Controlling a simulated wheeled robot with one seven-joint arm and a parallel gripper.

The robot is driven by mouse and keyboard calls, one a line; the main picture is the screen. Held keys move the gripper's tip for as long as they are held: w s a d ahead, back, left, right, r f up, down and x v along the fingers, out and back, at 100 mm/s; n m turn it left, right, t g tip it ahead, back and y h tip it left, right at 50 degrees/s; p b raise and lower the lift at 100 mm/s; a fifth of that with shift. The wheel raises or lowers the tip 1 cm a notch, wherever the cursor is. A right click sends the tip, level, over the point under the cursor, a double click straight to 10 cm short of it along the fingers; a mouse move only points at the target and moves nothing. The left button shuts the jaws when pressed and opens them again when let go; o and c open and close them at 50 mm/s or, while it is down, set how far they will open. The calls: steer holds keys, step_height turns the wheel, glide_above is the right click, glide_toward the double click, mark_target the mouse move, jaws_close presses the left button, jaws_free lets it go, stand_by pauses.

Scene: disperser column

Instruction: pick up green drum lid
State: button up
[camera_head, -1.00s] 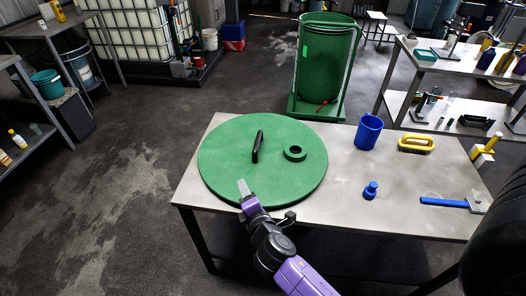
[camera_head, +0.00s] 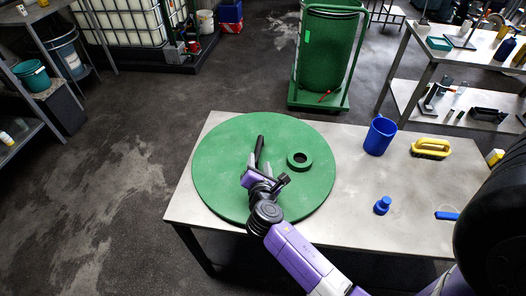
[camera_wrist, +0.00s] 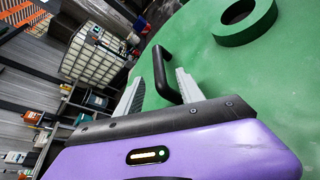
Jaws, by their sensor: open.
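The green drum lid (camera_head: 225,180) lies flat on the grey table, a large disc with a black bar handle (camera_head: 260,150) and a raised green ring (camera_head: 299,161) to the handle's right. My gripper (camera_head: 255,162) is over the lid at the near end of the handle. In the wrist view my gripper (camera_wrist: 158,88) has its two grey fingers apart, with the black handle (camera_wrist: 165,72) showing between and just beyond them. I cannot tell whether a finger touches the handle. The lid (camera_wrist: 240,85) fills the right of the wrist view.
A green drum (camera_head: 329,50) on a trolley stands behind the table. Open floor lies to the left.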

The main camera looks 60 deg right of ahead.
mark_target(258, 151)
steer(key=shift+x, duration=1.2)
steer(key=shift+p+x, duration=0.35)
steer(key=shift+x, duration=2.65)
steer(key=shift+d+r, duration=0.1)
steer(key=shift+r, duration=0.05)
jaws_close()
steer(key=shift+r, duration=0.2)
